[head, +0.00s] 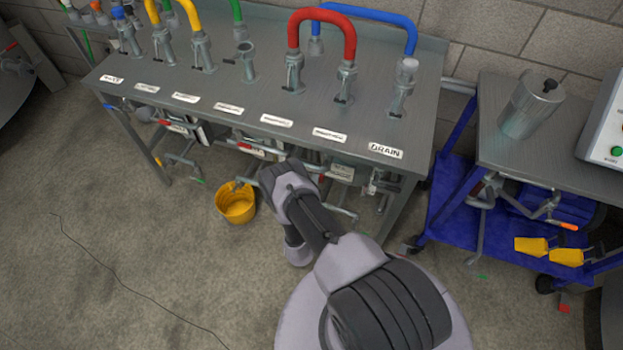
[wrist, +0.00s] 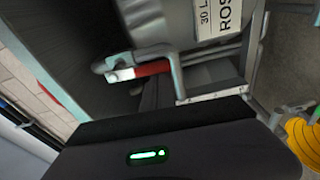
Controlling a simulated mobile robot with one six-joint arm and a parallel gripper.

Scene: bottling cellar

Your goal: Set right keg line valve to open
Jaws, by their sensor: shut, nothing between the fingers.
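Under the counter, several line fittings have red handles. One red handle (head: 312,167) is just right of my gripper (head: 272,172), and another red handle (head: 245,147) is farther left. In the wrist view, a red handle with a pale metal end (wrist: 153,69) sits close beyond my gripper (wrist: 165,115), beside a grey keg (wrist: 160,22) with a "30 L ROS" label. I cannot tell which of the handles this is, nor its valve's setting. My gripper is shut and empty; its fingertips are mostly hidden. I see no clear contact with the handle.
The steel counter (head: 270,95) carries coloured hoses, pipe stubs and label plates, one reading DRAIN (head: 386,151). A yellow bucket (head: 236,204) stands on the floor left of my arm. A blue cart (head: 450,200) with a metal canister (head: 530,103) stands right. The floor at left is mostly clear.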

